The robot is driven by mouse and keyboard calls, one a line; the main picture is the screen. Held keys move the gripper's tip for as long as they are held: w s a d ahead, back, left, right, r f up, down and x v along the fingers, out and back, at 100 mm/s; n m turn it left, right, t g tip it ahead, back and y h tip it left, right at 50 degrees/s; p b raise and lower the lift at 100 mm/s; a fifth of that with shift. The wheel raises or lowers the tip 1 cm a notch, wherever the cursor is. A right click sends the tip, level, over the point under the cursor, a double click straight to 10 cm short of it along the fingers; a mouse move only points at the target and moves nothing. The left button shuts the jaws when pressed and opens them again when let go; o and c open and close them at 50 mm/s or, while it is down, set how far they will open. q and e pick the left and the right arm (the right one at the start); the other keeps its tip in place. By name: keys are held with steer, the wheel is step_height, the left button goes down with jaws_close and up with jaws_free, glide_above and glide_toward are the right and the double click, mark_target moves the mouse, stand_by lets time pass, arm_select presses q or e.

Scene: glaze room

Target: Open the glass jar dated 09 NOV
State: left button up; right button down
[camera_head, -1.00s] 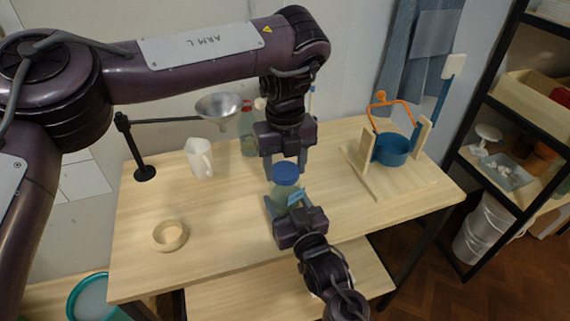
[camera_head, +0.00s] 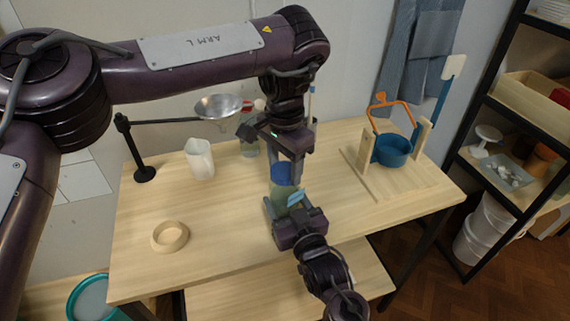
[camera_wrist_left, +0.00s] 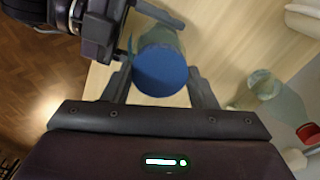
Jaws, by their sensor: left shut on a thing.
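A glass jar (camera_head: 283,195) with a blue lid (camera_head: 281,174) stands upright near the front middle of the table. A small blue label is on its side, too small to read. My left gripper (camera_head: 287,172) comes down from above and is shut on the lid; in the left wrist view the blue lid (camera_wrist_left: 160,70) sits between its two fingers. My right gripper (camera_head: 282,205) comes from the front and is shut around the jar's body, partly hiding it.
A white jug (camera_head: 200,160), a metal funnel on a stand (camera_head: 220,106) and a bottle (camera_head: 249,147) stand behind to the left. A wooden ring (camera_head: 169,236) lies at the front left. A wooden stand with a blue pot (camera_head: 393,151) is at the right.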

mark_target(284, 170)
arm_select(q)
steer(key=shift+w+r, duration=0.1)
steer(key=shift+r, duration=0.15)
stand_by(0.5)
steer(key=shift+r, duration=0.9)
steer(key=shift+r, duration=2)
arm_select(e)
steer(key=shift+c, duration=1.5)
jaws_free()
